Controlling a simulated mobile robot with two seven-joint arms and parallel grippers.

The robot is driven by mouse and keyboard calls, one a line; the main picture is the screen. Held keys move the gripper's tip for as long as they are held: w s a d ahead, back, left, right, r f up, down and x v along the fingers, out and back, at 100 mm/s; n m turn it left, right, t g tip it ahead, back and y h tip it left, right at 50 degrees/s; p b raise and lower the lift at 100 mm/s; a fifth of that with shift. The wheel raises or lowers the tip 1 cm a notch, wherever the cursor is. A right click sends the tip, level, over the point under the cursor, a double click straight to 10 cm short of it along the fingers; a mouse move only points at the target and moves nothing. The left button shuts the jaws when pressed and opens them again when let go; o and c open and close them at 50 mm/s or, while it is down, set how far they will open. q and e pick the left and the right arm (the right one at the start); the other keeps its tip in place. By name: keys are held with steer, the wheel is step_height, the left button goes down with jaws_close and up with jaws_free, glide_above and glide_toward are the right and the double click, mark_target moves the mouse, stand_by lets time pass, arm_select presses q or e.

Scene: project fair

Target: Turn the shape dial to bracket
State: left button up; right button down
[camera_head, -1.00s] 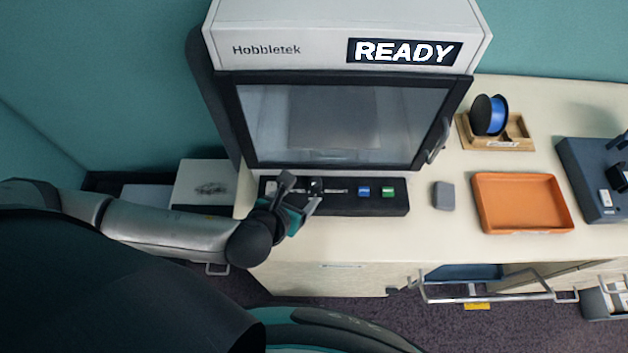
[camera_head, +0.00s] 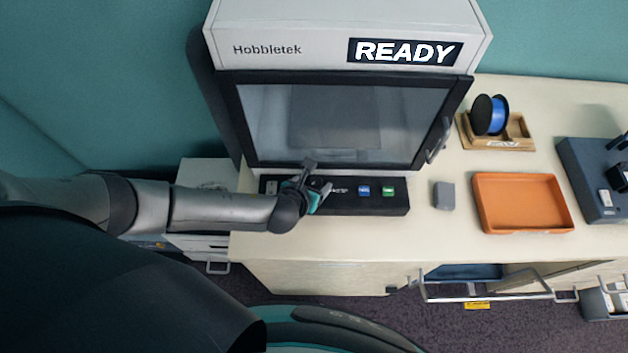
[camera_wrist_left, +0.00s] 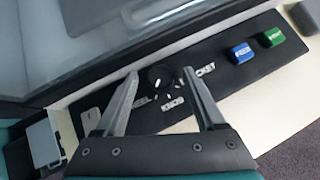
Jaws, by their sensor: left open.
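The shape dial (camera_wrist_left: 161,76) is a round black knob on the black control panel (camera_wrist_left: 228,75). The panel also shows in the head view (camera_head: 350,208), below the printer door. My left gripper (camera_wrist_left: 158,88) is open, with one finger on each side of the dial in that view. I cannot tell whether they touch it. In the head view my left gripper (camera_head: 319,180) hides the dial. My right gripper is not in view.
The printer (camera_head: 340,38) shows "READY". A blue button (camera_head: 364,190) and a green button (camera_head: 388,190) sit right of the dial. A grey block (camera_head: 444,195), an orange tray (camera_head: 523,228) and a blue spool (camera_head: 489,115) stand farther right on the table.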

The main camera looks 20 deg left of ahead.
arm_select(q)
steer(key=shift+w+f, duration=0.15)
jaws_close()
stand_by(0.7)
